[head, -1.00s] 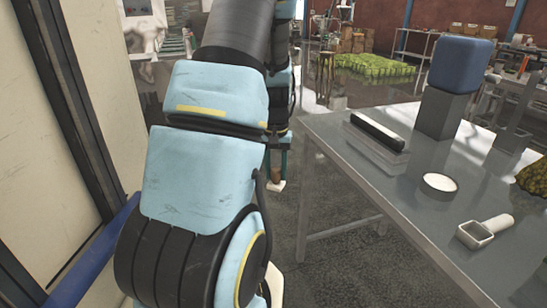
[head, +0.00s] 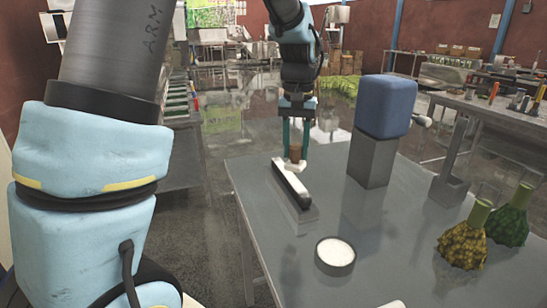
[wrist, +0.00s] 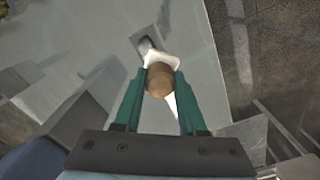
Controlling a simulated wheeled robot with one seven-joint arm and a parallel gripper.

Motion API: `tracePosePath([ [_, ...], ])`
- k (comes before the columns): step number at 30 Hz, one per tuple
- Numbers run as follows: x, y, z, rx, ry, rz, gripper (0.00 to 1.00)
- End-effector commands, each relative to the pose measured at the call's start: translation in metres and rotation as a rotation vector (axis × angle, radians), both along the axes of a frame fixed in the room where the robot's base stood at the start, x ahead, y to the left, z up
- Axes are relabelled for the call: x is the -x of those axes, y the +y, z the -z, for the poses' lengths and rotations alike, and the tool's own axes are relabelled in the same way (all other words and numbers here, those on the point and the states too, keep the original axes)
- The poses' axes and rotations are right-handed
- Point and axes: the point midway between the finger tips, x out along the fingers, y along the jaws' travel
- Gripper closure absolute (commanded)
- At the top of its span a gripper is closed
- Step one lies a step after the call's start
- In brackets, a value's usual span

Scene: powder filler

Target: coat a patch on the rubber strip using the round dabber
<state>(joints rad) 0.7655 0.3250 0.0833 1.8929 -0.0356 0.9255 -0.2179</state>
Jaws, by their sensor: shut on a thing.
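My gripper (head: 296,140) has its green fingers shut on the brown handle of the round dabber (head: 295,165), whose white pad faces down. In the wrist view the dabber's round brown handle (wrist: 160,80) sits between the fingertips, with the white pad beyond it. The rubber strip (head: 291,187) is long and black, lying on a grey block on the table. The pad is at the strip's far end; I cannot tell whether it touches. The strip's far end is partly hidden by the pad. A dark round dish of white powder (head: 335,254) stands nearer on the table.
A blue block on a grey post (head: 372,158) stands right of the strip. A white object shows at the bottom edge. The grey table (head: 262,165) is clear around the strip.

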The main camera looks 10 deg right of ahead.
Motion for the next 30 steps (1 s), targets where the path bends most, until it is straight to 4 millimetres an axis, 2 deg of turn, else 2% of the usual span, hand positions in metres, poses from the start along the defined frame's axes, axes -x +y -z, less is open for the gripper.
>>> tracePosePath([
  [3,0.003,-0.004,-0.002,-0.001,-0.002,0.005,1.0],
  [8,0.003,-0.004,0.006,-0.002,-0.001,0.006,1.0],
  [22,0.003,-0.003,0.052,-0.002,-0.001,0.006,1.0],
  [30,0.003,-0.003,0.057,-0.001,-0.002,0.006,1.0],
])
